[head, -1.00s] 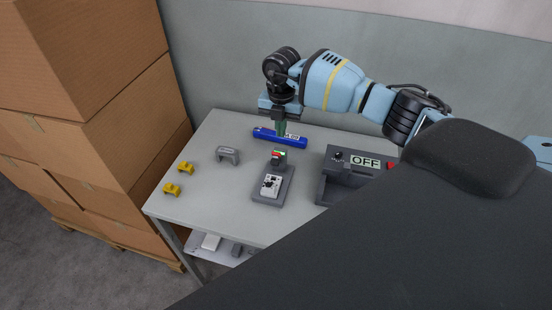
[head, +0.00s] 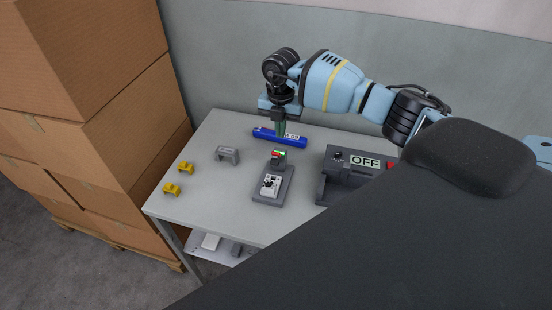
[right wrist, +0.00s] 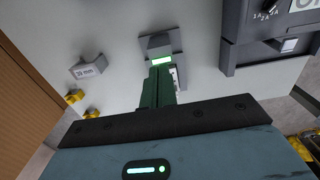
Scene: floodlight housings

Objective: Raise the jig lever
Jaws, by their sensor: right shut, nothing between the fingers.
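The jig is a dark grey base (head: 285,188) on the table, with a white floodlight part (head: 270,184) at its front. At its back stands an upright block (head: 278,158) with a red and green marking. I cannot make out the lever's angle clearly. My right gripper (head: 280,135) points down just behind that block, in front of the blue bar in the picture. Its green fingers are shut with nothing between them. In the right wrist view the fingers (right wrist: 160,72) partly cover the jig (right wrist: 160,45) and a bright green strip. My left gripper is out of view.
A blue bar (head: 262,134) lies behind the jig. A grey box (head: 336,166) marked OFF stands to the right. Stacked cartons (head: 95,130) flank the table (head: 215,192), whose front left is clear.

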